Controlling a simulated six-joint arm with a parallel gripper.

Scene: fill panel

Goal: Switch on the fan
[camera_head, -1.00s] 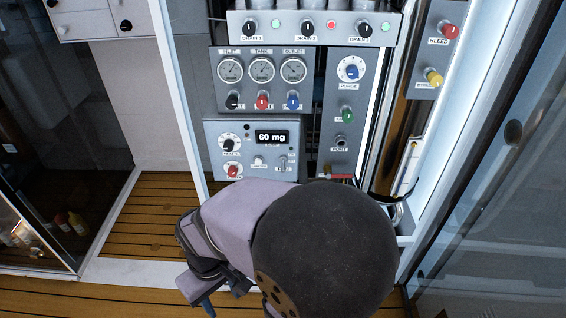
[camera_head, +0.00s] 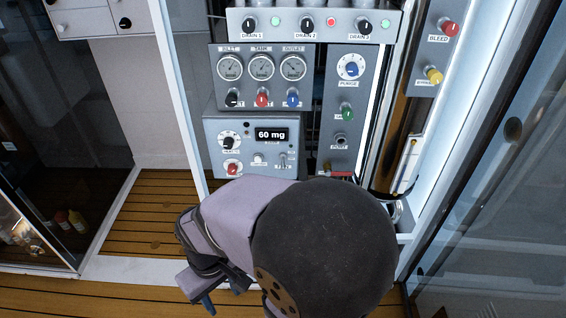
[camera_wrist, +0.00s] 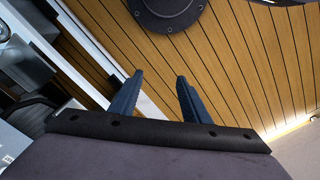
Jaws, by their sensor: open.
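A grey control box (camera_head: 210,142) with a "60 mg" display stands at the lower left of the panel in the head view. A small metal toggle switch (camera_head: 283,159) is at its lower right; its label is too small to read surely, and its position is unclear. My gripper (camera_wrist: 158,92) shows two blue fingers, apart and empty, above the wooden floor in the wrist view. In the head view a blue fingertip shows at the bottom, below and left of the box and well apart from it. The wrist view does not clearly show the switch.
Above the box are gauges (camera_head: 262,67) with coloured knobs. A column with a purge dial (camera_head: 351,67) stands to the right, and a drain row (camera_head: 305,25) on top. White frame posts and glass flank the panel. The wooden floor (camera_head: 150,215) is clear at left.

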